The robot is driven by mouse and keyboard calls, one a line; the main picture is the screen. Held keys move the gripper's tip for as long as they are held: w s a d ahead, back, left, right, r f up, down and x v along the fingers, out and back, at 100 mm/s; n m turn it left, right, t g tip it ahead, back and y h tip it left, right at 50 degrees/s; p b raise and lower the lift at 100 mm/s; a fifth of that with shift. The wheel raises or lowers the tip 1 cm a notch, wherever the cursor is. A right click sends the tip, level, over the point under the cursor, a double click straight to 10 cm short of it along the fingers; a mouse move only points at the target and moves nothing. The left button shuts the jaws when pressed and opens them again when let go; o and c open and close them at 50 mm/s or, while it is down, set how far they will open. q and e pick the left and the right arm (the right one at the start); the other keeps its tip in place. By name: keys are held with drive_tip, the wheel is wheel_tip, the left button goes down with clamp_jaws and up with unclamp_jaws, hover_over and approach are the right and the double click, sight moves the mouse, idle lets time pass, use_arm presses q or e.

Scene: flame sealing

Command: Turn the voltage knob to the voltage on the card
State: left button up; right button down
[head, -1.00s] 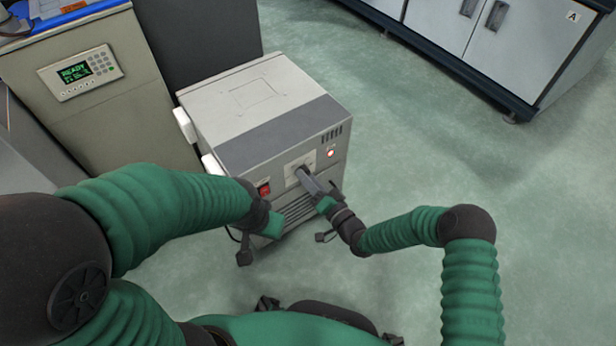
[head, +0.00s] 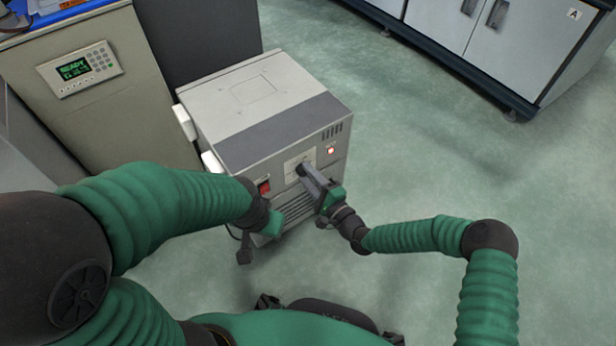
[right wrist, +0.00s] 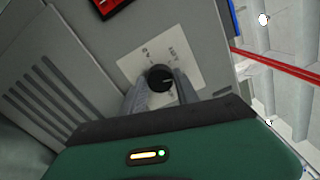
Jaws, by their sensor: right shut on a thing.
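The grey power unit (head: 290,150) stands on the floor, its front panel facing me. Its black round knob (right wrist: 159,77) sits on a pale dial plate (right wrist: 188,62) with small markings I cannot read. My right gripper (head: 305,173) reaches the panel at the knob and is shut on it; in the right wrist view its two fingers lie on either side of the knob. The knob's pointer is not clear. My left gripper (head: 268,228) hangs close to the panel's lower left; its jaws are too hidden to judge. I cannot make out a voltage card.
A red switch (head: 264,187) is left of the dial, and a lit red lamp (head: 330,151) is at upper right. A beige cabinet with a READY display (head: 75,71) stands behind left. White cabinets (head: 520,45) line the back right. The floor (head: 430,140) between is clear.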

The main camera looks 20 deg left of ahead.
drive_tip(key=shift+w+d+f+m+b, duration=0.1)
drive_tip(key=shift+d+f+m+b, duration=0.05)
drive_tip(key=shift+m, duration=0.5)
drive_tip(key=shift+d+f+m+b, duration=0.1)
drive_tip(key=shift+f+m+b, duration=0.05)
drive_tip(key=shift+m, duration=0.5)
drive_tip(key=c, duration=0.9)
unclamp_jaws()
drive_tip(key=shift+a+r, duration=0.1)
drive_tip(key=shift+r, duration=0.05)
drive_tip(key=p+v, duration=0.7)
drive_tip(key=v, duration=1)
